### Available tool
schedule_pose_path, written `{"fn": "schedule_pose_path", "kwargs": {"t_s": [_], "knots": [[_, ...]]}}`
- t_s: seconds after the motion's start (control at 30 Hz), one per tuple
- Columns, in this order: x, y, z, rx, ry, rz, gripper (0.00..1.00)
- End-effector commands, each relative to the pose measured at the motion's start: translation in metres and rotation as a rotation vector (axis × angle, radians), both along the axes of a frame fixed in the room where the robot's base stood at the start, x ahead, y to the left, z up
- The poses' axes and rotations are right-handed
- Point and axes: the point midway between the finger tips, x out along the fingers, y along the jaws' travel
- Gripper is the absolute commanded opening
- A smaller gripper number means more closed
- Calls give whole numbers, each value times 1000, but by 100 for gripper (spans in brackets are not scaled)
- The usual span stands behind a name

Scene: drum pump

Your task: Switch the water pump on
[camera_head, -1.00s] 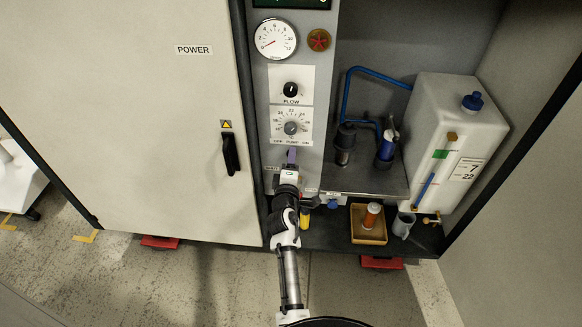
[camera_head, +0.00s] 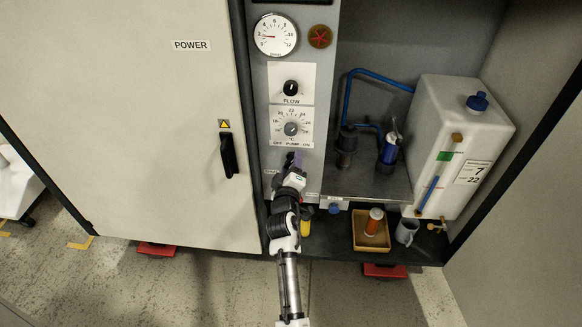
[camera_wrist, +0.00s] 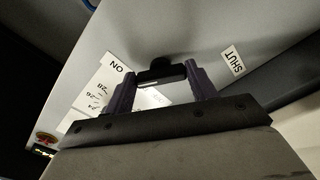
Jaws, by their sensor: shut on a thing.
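The pump switch is a black handle (camera_wrist: 161,75) with a white mark line and a rounded black base behind it, on the light panel. My gripper (camera_wrist: 163,81) has its two purple fingers on either side of this handle, shut on it. In the head view my gripper (camera_head: 294,158) covers the switch, just below the "OFF PUMP ON" label (camera_head: 290,144). An "ON" label (camera_wrist: 117,66) is to the upper left of the handle in the wrist view. The switch's exact setting is hard to tell.
A white tank (camera_head: 455,140) stands right, with a yellow tray (camera_head: 360,238) below. A large cabinet door (camera_head: 130,100) is left. A "SHUT" label (camera_wrist: 232,60) is nearby.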

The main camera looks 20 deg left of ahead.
Motion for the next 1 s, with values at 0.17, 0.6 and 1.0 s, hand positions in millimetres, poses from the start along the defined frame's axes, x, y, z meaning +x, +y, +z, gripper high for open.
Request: {"fn": "schedule_pose_path", "kwargs": {"t_s": [0.17,0.6,1.0], "knots": [[1,0,2,5,-1,0,34],[0,0,0,2,0,-1,78],[1,0,0,1,0,0,78]]}}
